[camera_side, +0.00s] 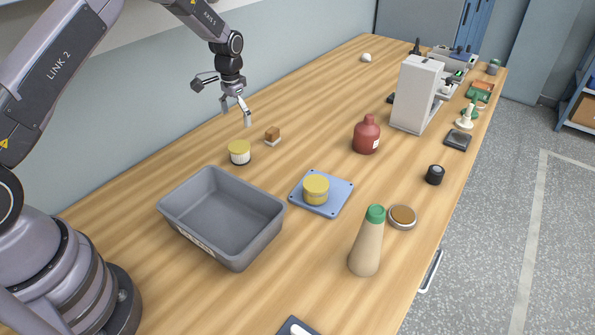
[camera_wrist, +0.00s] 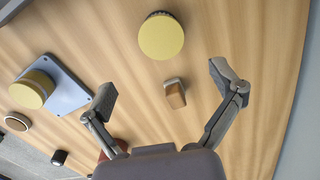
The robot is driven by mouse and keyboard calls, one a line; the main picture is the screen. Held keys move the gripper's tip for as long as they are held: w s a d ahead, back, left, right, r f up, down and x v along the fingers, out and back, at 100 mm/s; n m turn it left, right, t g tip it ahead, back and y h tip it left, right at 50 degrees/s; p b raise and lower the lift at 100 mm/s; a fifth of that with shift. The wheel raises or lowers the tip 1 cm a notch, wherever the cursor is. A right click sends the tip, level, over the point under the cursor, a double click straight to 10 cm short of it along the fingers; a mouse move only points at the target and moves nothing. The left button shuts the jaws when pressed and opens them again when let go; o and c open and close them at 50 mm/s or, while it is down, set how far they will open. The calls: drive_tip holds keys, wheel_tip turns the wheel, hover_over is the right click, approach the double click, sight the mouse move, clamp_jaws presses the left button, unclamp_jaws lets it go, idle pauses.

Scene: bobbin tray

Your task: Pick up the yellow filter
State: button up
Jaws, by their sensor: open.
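A yellow cylinder (camera_side: 316,189), which looks yellow all over, stands upright on a blue plate with corner holes (camera_side: 341,187). It also shows at the left of the wrist view (camera_wrist: 32,90). A second round piece with a yellow top and a pale side (camera_side: 239,152) stands on the bare wood, and its top fills the upper middle of the wrist view (camera_wrist: 161,37). I cannot tell for sure which one is the filter. My gripper (camera_side: 236,110) is open and empty, above the table near the second piece. Its spread fingers show in the wrist view (camera_wrist: 164,86).
A small brown block (camera_side: 272,136) lies beside the second piece. A grey bin (camera_side: 176,216) stands in front. A red bottle (camera_side: 367,135), a green-capped bottle (camera_side: 366,250), a brown-topped disc (camera_side: 403,216) and a black cylinder (camera_side: 435,175) stand to the right. The back-left tabletop is mostly clear.

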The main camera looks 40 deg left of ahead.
sight(239, 146)
wheel_tip(239, 146, down, 12)
drive_tip(key=shift+s+a+r, duration=0.1)
drive_tip(key=shift+a, duration=0.05)
idle(0.3)
drive_tip(key=c, duration=1.2)
